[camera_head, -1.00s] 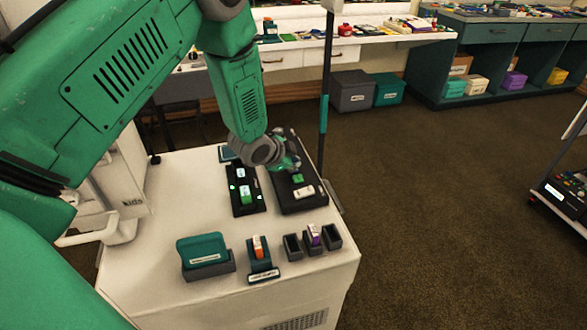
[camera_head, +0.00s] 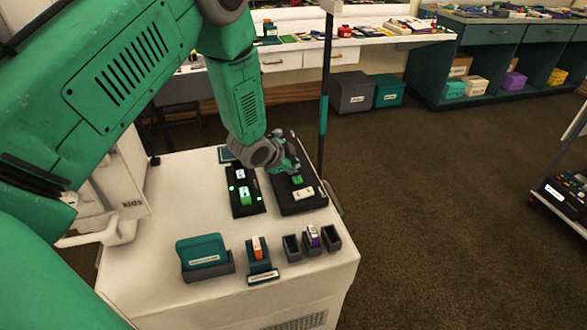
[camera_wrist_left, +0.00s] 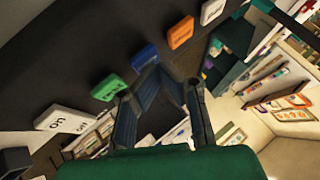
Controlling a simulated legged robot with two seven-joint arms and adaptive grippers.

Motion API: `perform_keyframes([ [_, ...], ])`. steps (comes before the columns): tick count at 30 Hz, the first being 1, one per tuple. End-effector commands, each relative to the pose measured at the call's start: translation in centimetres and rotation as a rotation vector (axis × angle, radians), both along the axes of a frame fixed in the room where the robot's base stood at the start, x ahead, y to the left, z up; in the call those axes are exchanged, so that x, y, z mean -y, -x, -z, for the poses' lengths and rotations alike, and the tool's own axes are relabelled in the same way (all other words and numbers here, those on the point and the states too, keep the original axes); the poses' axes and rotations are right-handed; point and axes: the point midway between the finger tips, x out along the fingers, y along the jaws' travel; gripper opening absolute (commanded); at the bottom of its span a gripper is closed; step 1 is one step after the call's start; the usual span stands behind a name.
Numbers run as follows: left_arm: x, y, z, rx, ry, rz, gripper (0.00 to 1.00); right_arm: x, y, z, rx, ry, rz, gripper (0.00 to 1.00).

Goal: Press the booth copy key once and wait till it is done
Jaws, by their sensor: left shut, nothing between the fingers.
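A black key panel (camera_head: 285,206) lies on the white cart top, with a green key (camera_head: 297,180) and a white key (camera_head: 303,192) at its near end. In the left wrist view the row shows a white key (camera_wrist_left: 62,119), the green key (camera_wrist_left: 106,89), a blue key (camera_wrist_left: 145,56), an orange key (camera_wrist_left: 180,33) and another white key (camera_wrist_left: 212,11). I cannot read which is the copy key. My left gripper (camera_head: 291,167) is shut and empty above the panel, hiding its far keys; its fingers (camera_wrist_left: 160,77) show near the blue key. Contact cannot be told. My right gripper is out of view.
Left of the panel, a black two-slot unit (camera_head: 248,208) holds two sticks and shows green lights. A dark pole (camera_head: 325,110) rises behind the panel.

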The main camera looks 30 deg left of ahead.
Motion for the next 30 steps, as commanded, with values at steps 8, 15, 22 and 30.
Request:
perform_keyframes([
  [8,-0.2,0.0,-1.3,0.000,0.000,0.000,0.00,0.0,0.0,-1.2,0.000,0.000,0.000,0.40],
  [15,-0.2,0.0,-1.2,0.000,0.000,0.000,0.00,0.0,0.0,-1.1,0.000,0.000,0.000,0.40],
  [22,-0.2,0.0,-2.6,0.001,0.000,0.000,0.00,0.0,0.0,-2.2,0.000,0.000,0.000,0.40],
  [30,-0.2,0.0,-5.4,0.001,0.001,-0.001,0.00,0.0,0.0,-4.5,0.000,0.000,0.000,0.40],
])
